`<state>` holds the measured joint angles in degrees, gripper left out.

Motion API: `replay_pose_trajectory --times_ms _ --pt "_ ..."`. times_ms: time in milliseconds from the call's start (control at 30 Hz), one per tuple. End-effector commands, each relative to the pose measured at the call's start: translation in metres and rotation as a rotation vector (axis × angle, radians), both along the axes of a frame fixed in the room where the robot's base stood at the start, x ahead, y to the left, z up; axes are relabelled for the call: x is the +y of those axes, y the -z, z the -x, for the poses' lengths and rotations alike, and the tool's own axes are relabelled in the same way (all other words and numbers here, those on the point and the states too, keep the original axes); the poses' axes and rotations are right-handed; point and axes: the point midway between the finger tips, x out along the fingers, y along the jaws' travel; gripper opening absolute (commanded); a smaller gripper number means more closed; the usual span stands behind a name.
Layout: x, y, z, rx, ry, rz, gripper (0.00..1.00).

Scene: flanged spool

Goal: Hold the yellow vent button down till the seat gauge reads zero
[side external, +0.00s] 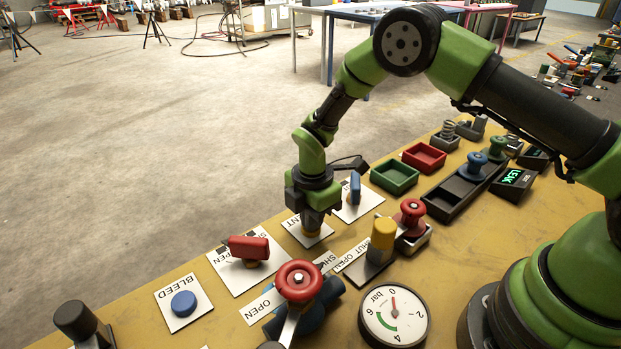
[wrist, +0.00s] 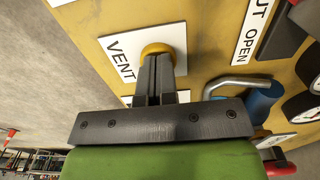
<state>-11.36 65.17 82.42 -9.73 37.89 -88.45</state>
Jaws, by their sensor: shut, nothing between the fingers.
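The yellow vent button (wrist: 158,48) sits on a white plate (wrist: 118,50) marked VENT. In the side view the plate (side external: 296,232) lies below my gripper (side external: 312,222), which hides most of the button. My gripper (wrist: 157,66) is shut and empty, pointing down with its fingertips at the button. I cannot tell whether the button is pushed in. A round white gauge (side external: 405,328) marked bar stands at the front right.
A red handle (side external: 248,247) and a blue handle (side external: 355,187) flank the VENT plate. A red handwheel (side external: 298,281), a yellow-topped post (side external: 383,236) and a red knob (side external: 411,211) stand close by. A blue BLEED button (side external: 183,304) is at left. A display (side external: 515,178) reads LEAK in green.

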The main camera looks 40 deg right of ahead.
Motion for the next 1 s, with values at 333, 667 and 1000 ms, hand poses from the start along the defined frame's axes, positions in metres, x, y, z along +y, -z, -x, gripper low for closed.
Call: replay_pose_trajectory --times_ms 333,667,1000 --pt "0.001 -0.084 -0.006 -0.027 0.001 -0.005 0.0" --pt "0.001 -0.127 -0.006 -0.026 0.0 -0.005 0.0" --pt "0.001 -0.129 -0.006 -0.025 0.0 -0.004 0.0"
